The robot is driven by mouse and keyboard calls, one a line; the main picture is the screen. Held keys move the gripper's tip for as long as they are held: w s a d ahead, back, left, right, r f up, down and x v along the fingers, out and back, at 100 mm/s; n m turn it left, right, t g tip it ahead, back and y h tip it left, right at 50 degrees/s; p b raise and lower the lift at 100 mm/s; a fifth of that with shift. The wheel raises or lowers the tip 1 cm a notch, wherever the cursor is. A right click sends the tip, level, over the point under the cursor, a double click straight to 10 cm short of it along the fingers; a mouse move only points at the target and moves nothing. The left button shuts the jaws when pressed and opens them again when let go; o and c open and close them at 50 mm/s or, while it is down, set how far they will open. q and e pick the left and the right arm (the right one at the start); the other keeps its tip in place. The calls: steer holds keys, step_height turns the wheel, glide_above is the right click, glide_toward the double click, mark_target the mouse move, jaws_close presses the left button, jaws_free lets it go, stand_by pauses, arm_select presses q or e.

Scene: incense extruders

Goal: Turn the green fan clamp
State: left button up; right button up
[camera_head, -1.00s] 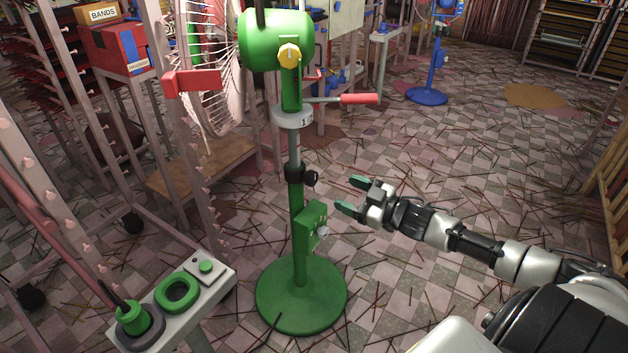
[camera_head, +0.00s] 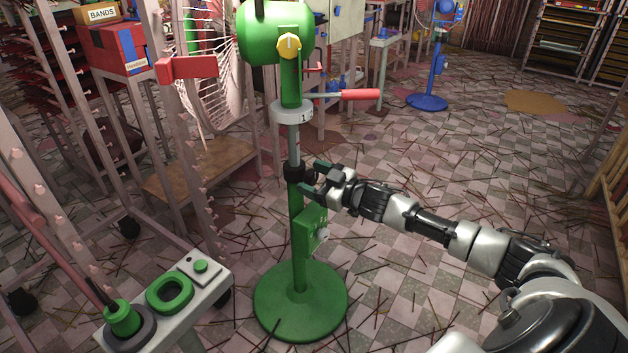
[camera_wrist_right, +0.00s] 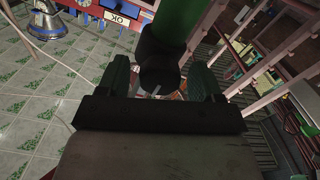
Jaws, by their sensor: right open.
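The green fan (camera_head: 275,38) stands on a green pole with a round green base (camera_head: 300,300). A black clamp collar (camera_head: 293,172) sits on the pole about halfway up, with its knob on the right side. My right gripper (camera_head: 314,178) is at the clamp from the right, its green fingertips on either side of the knob. In the right wrist view the black clamp knob (camera_wrist_right: 159,77) lies between the open fingers of my right gripper (camera_wrist_right: 163,82), in front of the green pole (camera_wrist_right: 174,20). I cannot tell whether the fingers touch it. My left gripper is not in view.
A red-handled lever (camera_head: 360,95) sticks out right above the clamp, and a green control box (camera_head: 311,230) is below it. A grey stand with a green ring (camera_head: 170,293) is at lower left. A blue fan (camera_head: 428,101) stands farther back. Sticks litter the floor.

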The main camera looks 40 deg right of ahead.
steer(key=shift+c, duration=0.3)
steer(key=c, duration=0.9)
steer(key=shift+o, duration=0.2)
